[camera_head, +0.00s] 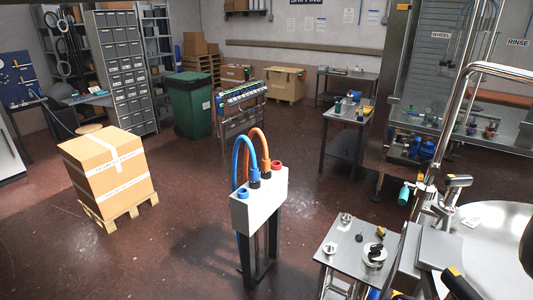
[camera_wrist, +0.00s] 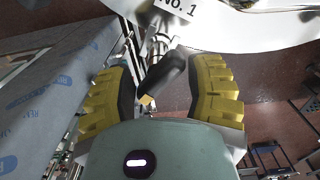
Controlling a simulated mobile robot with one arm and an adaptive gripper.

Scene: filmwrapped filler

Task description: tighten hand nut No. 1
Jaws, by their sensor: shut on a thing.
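In the wrist view, my gripper (camera_wrist: 162,68) has its two yellow fingers with dark pads on either side of a black hand nut (camera_wrist: 168,74). The nut's black arm lies slanted between the pads, with a small yellowish tip at its lower end. The gripper is shut on this nut; the exact contact points are hard to make out. A white label reading "No. 1" (camera_wrist: 176,9) is just beyond the nut.
A grey panel with blue print (camera_wrist: 45,95) runs close along the left in the wrist view. In the head view, a small metal table (camera_head: 345,254) with parts stands beside the shiny round machine top (camera_head: 490,240). A white hose stand (camera_head: 258,203) is at centre, with open floor around it.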

